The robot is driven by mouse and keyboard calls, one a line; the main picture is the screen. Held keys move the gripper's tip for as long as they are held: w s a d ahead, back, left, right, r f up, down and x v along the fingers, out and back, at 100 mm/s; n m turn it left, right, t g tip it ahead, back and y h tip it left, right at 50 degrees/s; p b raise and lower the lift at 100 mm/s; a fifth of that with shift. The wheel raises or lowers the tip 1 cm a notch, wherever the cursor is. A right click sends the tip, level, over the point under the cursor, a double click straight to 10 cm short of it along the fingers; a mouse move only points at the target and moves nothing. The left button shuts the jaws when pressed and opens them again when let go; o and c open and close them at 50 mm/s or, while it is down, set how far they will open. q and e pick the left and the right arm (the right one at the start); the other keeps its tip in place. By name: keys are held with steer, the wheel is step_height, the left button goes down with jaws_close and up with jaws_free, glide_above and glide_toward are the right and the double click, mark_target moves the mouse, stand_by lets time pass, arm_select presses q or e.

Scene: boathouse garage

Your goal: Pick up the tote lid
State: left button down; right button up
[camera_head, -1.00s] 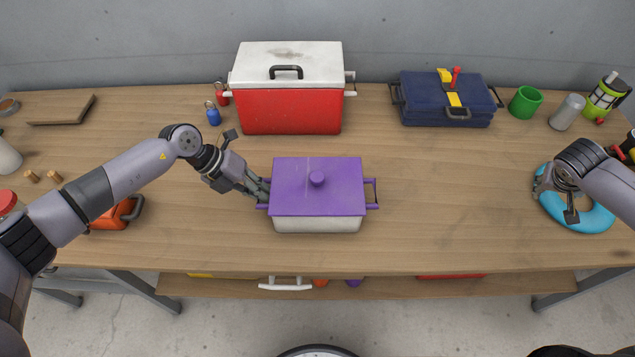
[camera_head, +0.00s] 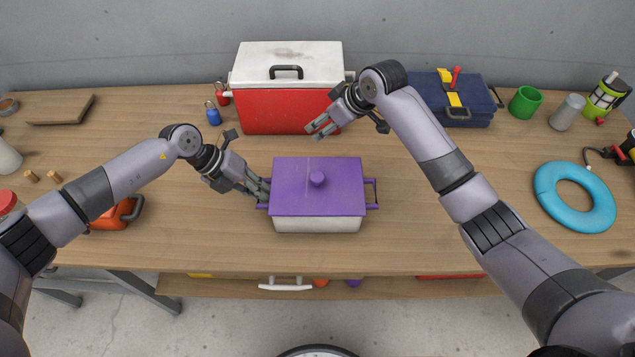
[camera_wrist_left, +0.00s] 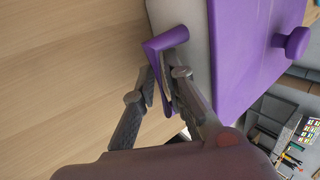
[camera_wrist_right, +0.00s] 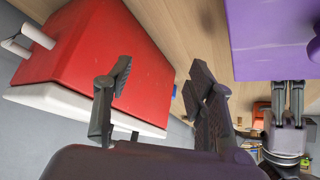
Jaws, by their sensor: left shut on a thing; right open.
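The purple tote lid (camera_head: 317,180) with its round knob (camera_head: 317,179) sits on the pale tote (camera_head: 317,225) in the middle of the bench. My left gripper (camera_head: 263,190) is shut on the tote's purple left handle, which also shows between the fingers in the left wrist view (camera_wrist_left: 158,44). My right gripper (camera_head: 313,131) is open and empty, above and behind the lid, in front of the cooler. In the right wrist view, the lid (camera_wrist_right: 270,40) lies at upper right, apart from the right fingers.
A red cooler (camera_head: 275,110) with a white lid stands behind the tote. A dark blue toolbox (camera_head: 480,110), partly hidden by my right arm, is at the back right. A blue ring (camera_head: 548,205) lies at right. The bench in front of the tote is clear.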

steer(key=s+a+r+n+g, duration=0.1)
steer(key=s+a+r+n, duration=0.25)
steer(key=a+r, duration=0.2)
step_height(320, 180, up, 3)
steer(key=n+g+h, duration=0.4)
steer(key=n+h, duration=0.1)
steer(key=n, duration=0.3)
glide_above(318, 176)
steer(key=shift+n, duration=0.35)
steer(key=f, duration=0.5)
steer(key=shift+s+f, duration=0.2)
steer(key=shift+w+a+f, duration=0.1)
steer(key=shift+w+f, duration=0.05)
steer(key=shift+f, duration=2.9)
jaws_close()
